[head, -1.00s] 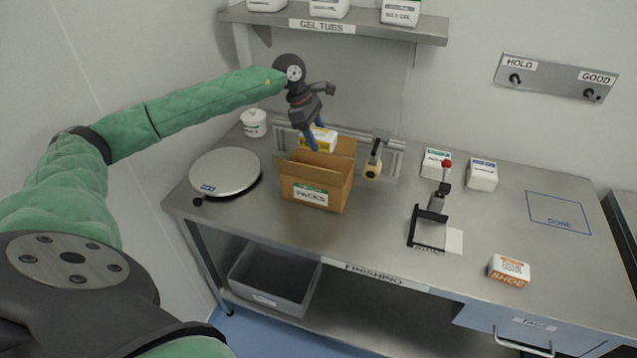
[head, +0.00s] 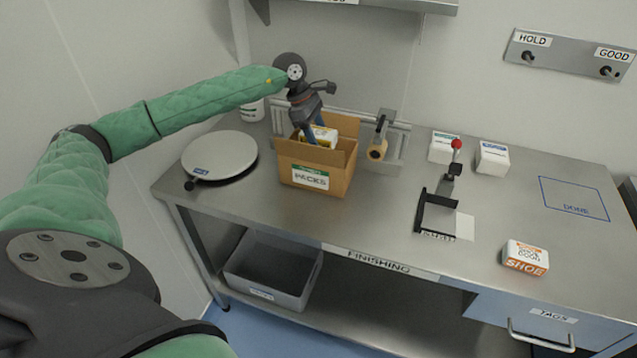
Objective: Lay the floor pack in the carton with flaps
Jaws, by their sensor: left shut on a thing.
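The carton with flaps (head: 342,182) stands open on the steel table, with a "PACKS" label on its front. My left gripper (head: 314,135) points down into the carton's mouth and is shut on the floor pack (head: 325,136), a white and yellow pack. The pack is partly below the carton's rim, and its lower part is hidden by the front wall. I cannot tell whether it touches the carton's bottom. My right gripper is not in view.
A round steel plate (head: 220,157) stands left of the carton, and a tape dispenser (head: 379,140) right of it. A black lever press (head: 440,205), white packs (head: 492,158) and an orange-white shoe pack (head: 525,257) stand further right. The outlined "DONE" area (head: 573,198) is empty.

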